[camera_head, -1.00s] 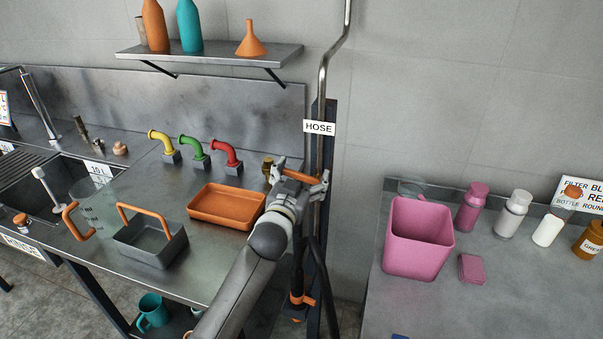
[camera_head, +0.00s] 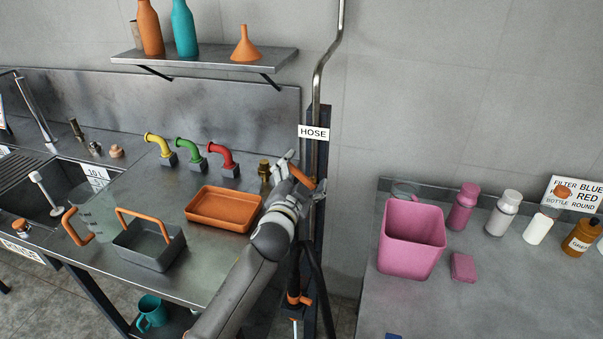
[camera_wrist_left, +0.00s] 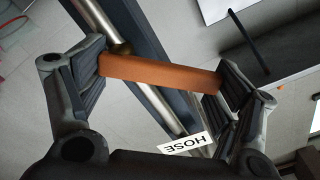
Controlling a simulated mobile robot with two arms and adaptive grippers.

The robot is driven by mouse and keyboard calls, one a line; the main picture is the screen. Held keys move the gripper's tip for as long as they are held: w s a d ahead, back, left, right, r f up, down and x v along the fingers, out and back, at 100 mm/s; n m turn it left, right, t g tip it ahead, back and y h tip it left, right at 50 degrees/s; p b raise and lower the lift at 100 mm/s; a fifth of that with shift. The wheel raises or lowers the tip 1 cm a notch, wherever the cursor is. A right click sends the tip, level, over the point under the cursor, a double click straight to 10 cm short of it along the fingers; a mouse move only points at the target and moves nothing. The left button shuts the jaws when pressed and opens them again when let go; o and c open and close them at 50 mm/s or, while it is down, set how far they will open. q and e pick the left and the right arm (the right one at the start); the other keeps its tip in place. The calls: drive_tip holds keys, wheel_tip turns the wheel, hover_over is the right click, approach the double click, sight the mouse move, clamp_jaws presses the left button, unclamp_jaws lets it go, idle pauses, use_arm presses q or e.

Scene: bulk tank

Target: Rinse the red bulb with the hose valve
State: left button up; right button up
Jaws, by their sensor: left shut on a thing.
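My left gripper (camera_head: 303,174) is shut on an orange lever (camera_head: 300,179) at the hose pipe (camera_head: 318,100), just under the HOSE sign (camera_head: 313,133). In the left wrist view the orange bar (camera_wrist_left: 160,73) spans between both fingers, in front of the metal pipe. A black hose (camera_head: 318,270) hangs below, beside an orange nozzle fitting (camera_head: 298,299). A thin pale streak shows under the fitting; it may be water. I cannot pick out a red bulb. My right gripper is not in view.
The left counter holds an orange tray (camera_head: 250,214), a grey basket (camera_head: 150,255), and yellow, green and red pipe elbows (camera_head: 222,155). The right counter holds a pink bin (camera_head: 411,245), a pink block (camera_head: 463,267) and several bottles. A gap separates the counters.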

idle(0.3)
use_arm(q)
drive_tip(key=o, duration=1.3)
drive_tip(key=shift+v, duration=6)
